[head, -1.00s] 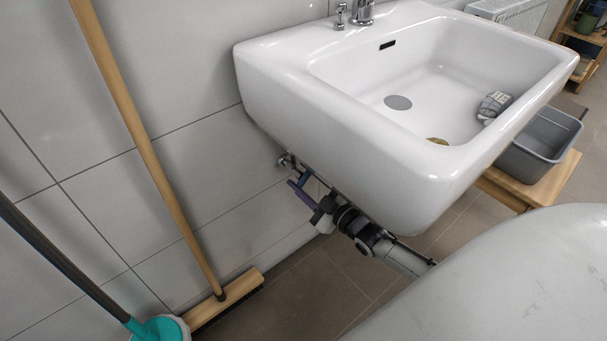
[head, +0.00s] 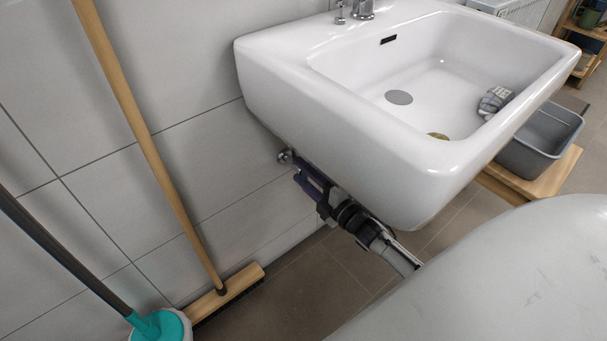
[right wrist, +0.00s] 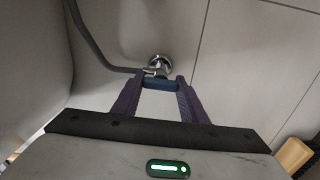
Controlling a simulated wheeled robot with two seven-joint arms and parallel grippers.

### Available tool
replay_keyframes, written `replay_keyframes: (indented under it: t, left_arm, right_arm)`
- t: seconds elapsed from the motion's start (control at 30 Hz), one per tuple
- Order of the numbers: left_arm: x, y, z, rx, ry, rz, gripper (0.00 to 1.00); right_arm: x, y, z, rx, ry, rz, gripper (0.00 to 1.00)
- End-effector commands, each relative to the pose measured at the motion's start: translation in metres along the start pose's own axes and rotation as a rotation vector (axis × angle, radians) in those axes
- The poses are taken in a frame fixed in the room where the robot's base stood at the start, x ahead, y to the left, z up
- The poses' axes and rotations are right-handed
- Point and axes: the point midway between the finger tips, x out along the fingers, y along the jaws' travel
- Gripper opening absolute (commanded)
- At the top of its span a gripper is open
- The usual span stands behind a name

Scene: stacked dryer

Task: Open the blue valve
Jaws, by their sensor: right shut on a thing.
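The blue valve handle (right wrist: 160,85) sits on a chrome fitting (right wrist: 159,64) at the wall under the sink, between the purple fingertips of my right gripper (right wrist: 160,84) in the right wrist view. The right gripper is shut on the handle. In the head view the chrome fitting (head: 285,156) shows at the wall below the sink's left edge. My right gripper (head: 304,180) reaches it from under the basin, and its fingers hide most of the handle there. My left gripper is not in view.
The white sink (head: 340,115) hangs just above my right arm. A grey hose (right wrist: 92,50) runs from the fitting in the right wrist view. A wooden broom (head: 150,160) and a teal-based mop (head: 160,326) lean at the left. A grey basin (head: 540,140) stands on a wooden stool at right.

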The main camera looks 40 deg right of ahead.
Motion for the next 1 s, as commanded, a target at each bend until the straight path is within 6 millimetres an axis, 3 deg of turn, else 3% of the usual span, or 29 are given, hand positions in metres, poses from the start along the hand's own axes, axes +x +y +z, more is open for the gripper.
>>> replay_keyframes:
  t: [0.67, 0.7, 0.77, 1.0]
  left_arm:
    - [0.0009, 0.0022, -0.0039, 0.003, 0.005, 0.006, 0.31]
    - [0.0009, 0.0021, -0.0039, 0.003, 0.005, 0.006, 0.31]
    - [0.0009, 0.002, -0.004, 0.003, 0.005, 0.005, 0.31]
    - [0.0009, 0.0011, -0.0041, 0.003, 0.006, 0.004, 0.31]
  right_arm:
    - [-0.0006, -0.0012, -0.0008, -0.06, 0.002, -0.002, 0.17]
    - [-0.0006, -0.0013, -0.0008, -0.06, 0.001, -0.002, 0.46]
    - [-0.0005, -0.0011, -0.0007, -0.059, 0.001, -0.002, 0.56]
    - [-0.0002, -0.0006, -0.0003, -0.057, 0.001, -0.001, 0.58]
